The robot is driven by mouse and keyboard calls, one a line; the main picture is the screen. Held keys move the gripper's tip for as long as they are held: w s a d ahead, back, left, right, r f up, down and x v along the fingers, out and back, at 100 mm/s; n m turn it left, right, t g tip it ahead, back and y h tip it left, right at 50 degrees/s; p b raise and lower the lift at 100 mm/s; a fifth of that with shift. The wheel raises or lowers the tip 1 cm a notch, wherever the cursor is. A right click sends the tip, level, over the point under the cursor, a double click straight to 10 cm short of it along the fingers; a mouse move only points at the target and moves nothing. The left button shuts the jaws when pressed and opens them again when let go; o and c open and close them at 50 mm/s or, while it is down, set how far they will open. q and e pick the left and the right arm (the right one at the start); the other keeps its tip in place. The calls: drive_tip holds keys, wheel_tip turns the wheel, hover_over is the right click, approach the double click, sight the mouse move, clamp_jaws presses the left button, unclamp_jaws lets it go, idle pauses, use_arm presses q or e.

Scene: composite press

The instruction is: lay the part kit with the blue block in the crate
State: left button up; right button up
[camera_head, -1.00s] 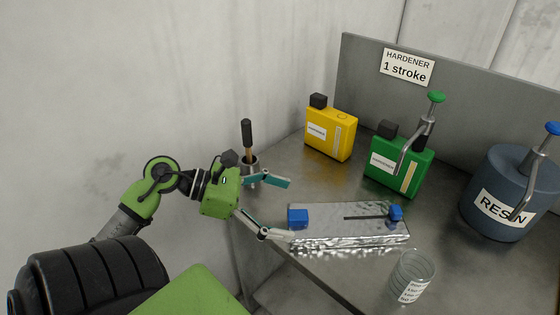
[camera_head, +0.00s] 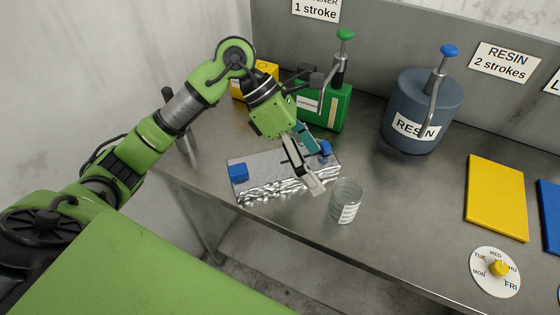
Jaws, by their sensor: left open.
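A small blue block (camera_head: 238,172) sits at the left end of a shiny, crinkled silver slab (camera_head: 270,166) on the metal table. I cannot tell whether this slab is the part kit. A smaller blue piece (camera_head: 325,148) is at the slab's right end, partly behind my gripper. My left gripper (camera_head: 315,166) is open, pointing down over the slab's right end, close to that blue piece. I cannot tell whether it touches anything. One of its fingers covers part of the slab. No crate can be made out. My right gripper is not in view.
A clear labelled cup (camera_head: 346,202) stands just right of my gripper. Behind are a green hardener can (camera_head: 338,104), a yellow can (camera_head: 268,68) and a resin drum (camera_head: 418,105). A yellow panel (camera_head: 497,197) and a weekday dial (camera_head: 495,271) are at right. Table between is clear.

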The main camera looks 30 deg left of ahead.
use_arm(q)
drive_tip(key=w+a+r+n+y+p, duration=0.25)
drive_tip(key=w+a+r+y, duration=0.2)
drive_tip(key=a+y, duration=0.4)
drive_tip(key=p, duration=0.1)
hover_over(280, 163)
drive_tip(key=shift+n+h, duration=0.25)
drive_tip(key=shift+n, duration=0.1)
drive_tip(key=f, duration=0.8)
drive_tip(key=shift+d, duration=0.3)
drive_tip(key=f+p, duration=0.1)
drive_tip(key=f, duration=0.2)
drive_tip(key=f+p, duration=0.1)
drive_tip(key=f, duration=0.1)
drive_tip(key=shift+a+p, duration=0.3)
drive_tip(key=shift+p, duration=0.05)
drive_tip(key=shift+f, duration=0.15)
drive_tip(key=c, duration=1.4)
drive_tip(key=shift+c, duration=0.8)
